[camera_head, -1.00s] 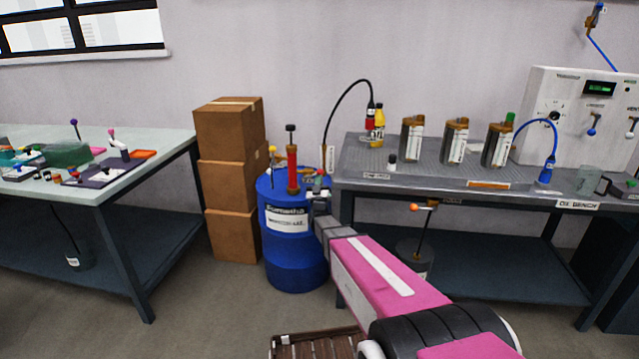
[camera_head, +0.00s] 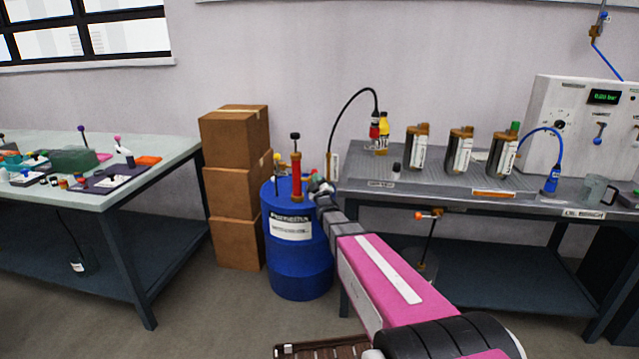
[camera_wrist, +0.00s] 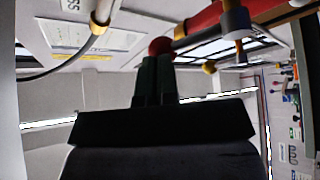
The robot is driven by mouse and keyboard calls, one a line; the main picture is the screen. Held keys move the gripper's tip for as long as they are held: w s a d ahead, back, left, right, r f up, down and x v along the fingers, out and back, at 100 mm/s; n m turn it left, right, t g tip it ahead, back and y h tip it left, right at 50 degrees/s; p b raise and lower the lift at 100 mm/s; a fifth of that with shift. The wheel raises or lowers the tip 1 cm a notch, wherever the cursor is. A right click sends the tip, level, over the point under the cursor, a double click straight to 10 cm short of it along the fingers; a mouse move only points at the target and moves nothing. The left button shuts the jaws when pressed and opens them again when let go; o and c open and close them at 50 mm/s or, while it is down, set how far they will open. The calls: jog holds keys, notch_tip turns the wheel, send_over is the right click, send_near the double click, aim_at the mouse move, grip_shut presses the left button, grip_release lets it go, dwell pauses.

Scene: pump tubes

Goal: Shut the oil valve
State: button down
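A blue drum (camera_head: 300,262) stands on the floor with a red pump tube (camera_head: 296,178) upright on its top. My gripper (camera_head: 322,188) is at the drum's top right, beside the tube, and covers part of the fittings there. In the wrist view my gripper's dark fingers (camera_wrist: 157,70) lie close together. A red ball knob (camera_wrist: 160,46) sits right at their tips; I cannot tell whether they pinch it or only touch it. The red tube also shows in the wrist view (camera_wrist: 205,18). I cannot make out the oil valve's body or its position.
Stacked cardboard boxes (camera_head: 234,190) stand left of the drum. A grey bench (camera_head: 440,183) with several canisters is close on its right, and a black hose (camera_head: 343,110) arches between them. A table (camera_head: 110,200) stands at far left.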

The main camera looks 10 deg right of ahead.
jog(key=shift+w+a+n+y, duration=0.1)
jog(key=shift+n+y, duration=0.3)
jog(key=shift+r, duration=0.1)
jog(key=s+a+r, duration=0.6)
jog(key=a+r, duration=0.3)
jog(key=r, duration=0.2)
jog(key=shift+s+a, duration=0.3)
jog(key=shift+a, duration=0.05)
